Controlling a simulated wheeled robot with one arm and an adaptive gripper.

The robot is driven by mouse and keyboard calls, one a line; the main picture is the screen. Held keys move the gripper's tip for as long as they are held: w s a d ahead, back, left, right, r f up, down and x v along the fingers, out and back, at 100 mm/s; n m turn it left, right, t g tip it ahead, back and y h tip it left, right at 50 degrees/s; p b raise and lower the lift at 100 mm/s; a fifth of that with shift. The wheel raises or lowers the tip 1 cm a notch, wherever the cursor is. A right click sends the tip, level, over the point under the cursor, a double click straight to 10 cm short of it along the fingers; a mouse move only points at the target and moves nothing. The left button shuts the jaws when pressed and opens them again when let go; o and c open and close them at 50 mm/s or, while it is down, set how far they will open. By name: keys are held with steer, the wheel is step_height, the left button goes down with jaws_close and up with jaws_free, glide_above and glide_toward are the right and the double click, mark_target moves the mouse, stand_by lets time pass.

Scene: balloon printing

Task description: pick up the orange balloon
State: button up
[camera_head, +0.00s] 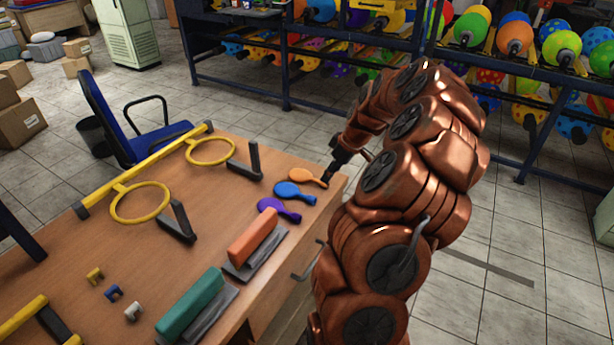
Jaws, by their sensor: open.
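The orange balloon (304,177) lies flat and deflated on the wooden desk (150,240), near its far right corner. My gripper (327,179) is at the balloon's right end, over the desk edge, with its tips pointing down. It is open. The fingertips are small and dark here, so I cannot tell whether they touch the balloon or sit around its neck. The copper arm comes in from the right. A blue balloon (295,192) and a purple balloon (279,209) lie in a row just nearer than the orange one.
An orange block (252,236) and a green block (190,303) on grey bases stand along the desk's right side. Yellow rings (140,201) and small clips (95,275) lie to the left. A blue chair (115,120) stands behind. Balloon racks (290,60) line the back.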

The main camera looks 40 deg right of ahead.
mark_target(308, 178)
steer(key=shift+p+x, duration=1.15)
steer(key=shift+x, duration=1.3)
steer(key=shift+a, duration=0.1)
steer(key=shift+c, duration=0.3)
steer(key=c, duration=0.8)
